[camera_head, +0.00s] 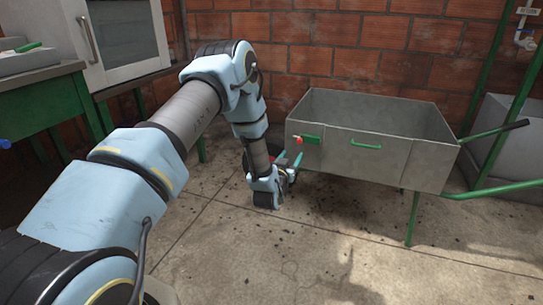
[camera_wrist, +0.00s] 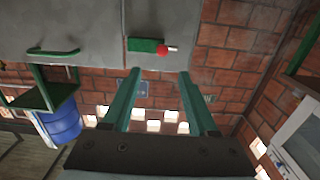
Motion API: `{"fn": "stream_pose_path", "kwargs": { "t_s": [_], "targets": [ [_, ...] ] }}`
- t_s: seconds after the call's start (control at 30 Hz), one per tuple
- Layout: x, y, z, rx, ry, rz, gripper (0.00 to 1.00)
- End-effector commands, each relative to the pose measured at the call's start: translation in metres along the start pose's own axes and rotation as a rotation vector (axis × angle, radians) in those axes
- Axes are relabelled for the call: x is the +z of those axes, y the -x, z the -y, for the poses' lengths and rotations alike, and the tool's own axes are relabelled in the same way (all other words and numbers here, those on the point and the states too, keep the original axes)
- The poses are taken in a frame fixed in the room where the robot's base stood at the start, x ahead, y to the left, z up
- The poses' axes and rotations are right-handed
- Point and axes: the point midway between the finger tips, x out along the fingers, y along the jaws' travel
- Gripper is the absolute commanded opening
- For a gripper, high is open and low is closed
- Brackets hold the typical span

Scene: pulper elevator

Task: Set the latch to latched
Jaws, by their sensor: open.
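The latch (camera_head: 311,139) is a green bar with a red knob (camera_head: 299,141) at its left end, high on the front left of a grey metal cart (camera_head: 380,158). In the wrist view the latch (camera_wrist: 143,45) lies beside a panel seam, with the red knob (camera_wrist: 162,51) and a short pale bolt end (camera_wrist: 173,48) on the side away from the seam. My gripper (camera_head: 291,158) is below and just left of the latch. In the wrist view its two green fingers (camera_wrist: 159,72) are apart and empty, with the knob beyond their tips and between them. No contact shows.
A green handle (camera_head: 366,145) is on the cart front, right of the latch. The cart has green legs (camera_head: 413,218) and a push bar (camera_head: 490,190). A brick wall (camera_head: 300,45) stands behind, a green table (camera_head: 45,115) left. The concrete floor in front is clear.

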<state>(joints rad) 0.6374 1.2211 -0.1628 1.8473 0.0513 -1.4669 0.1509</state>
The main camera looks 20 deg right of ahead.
Motion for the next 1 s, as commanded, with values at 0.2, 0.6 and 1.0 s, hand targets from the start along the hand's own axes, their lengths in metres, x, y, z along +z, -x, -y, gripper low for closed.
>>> {"fn": "stream_pose_path", "kwargs": {
  "t_s": [0.2, 0.6, 1.0],
  "targets": [
    [0.003, -0.014, -0.005, 0.002, 0.001, -0.024, 0.59],
    [0.002, -0.085, -0.004, 0.001, 0.001, -0.023, 0.59],
    [0.002, -0.108, -0.004, 0.002, 0.001, -0.018, 0.59]
  ]
}}
